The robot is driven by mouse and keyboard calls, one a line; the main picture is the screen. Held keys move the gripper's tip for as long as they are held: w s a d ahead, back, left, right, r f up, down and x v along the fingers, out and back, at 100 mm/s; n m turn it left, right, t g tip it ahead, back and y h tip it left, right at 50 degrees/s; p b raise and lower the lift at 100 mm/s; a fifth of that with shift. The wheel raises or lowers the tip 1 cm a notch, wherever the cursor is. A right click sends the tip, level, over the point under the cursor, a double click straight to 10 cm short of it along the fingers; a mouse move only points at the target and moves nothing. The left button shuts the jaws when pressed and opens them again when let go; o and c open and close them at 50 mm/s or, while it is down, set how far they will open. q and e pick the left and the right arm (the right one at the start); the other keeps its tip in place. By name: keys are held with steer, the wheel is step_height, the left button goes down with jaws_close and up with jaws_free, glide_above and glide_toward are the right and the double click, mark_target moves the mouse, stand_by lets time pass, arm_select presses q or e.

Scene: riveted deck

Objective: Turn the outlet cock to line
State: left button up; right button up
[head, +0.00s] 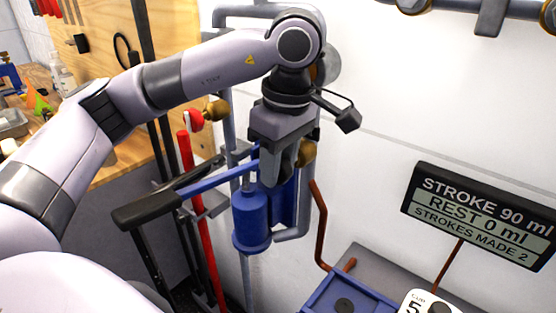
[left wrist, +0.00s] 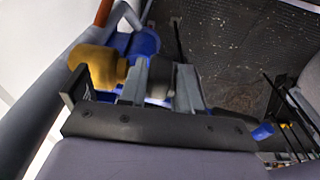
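My left gripper (head: 282,180) points down in front of the blue pump (head: 251,218). A brass fitting (head: 308,152), perhaps the outlet cock, shows just right of the fingers in the head view. In the left wrist view the brass body (left wrist: 98,66) lies left of my left gripper (left wrist: 161,82). Its two grey fingers stand apart, with a dark grey piece (left wrist: 161,76) between them. Whether they press on that piece is not clear. The cock's handle and its marks cannot be made out in the head view. My right gripper is not in view.
A display (head: 480,217) reads stroke 90 ml, rest 0 ml, strokes made 2. A black-gripped pump lever (head: 147,210) juts left below my arm. A red bar (head: 202,220) stands left of the pump. A blue tray (head: 345,298) sits at the bottom right.

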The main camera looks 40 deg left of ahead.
mark_target(283, 161)
arm_select(q)
steer(key=o, duration=0.3)
steer(key=shift+d+r+p, duration=0.15)
steer(key=shift+r+p, duration=0.1)
steer(key=shift+r, duration=0.95)
steer(key=shift+d+r+p, duration=0.2)
steer(key=shift+r+p, duration=0.1)
steer(key=shift+r, duration=0.85)
steer(key=shift+d+r+p, duration=0.15)
steer(key=shift+r+p, duration=0.1)
steer(key=shift+r, duration=0.95)
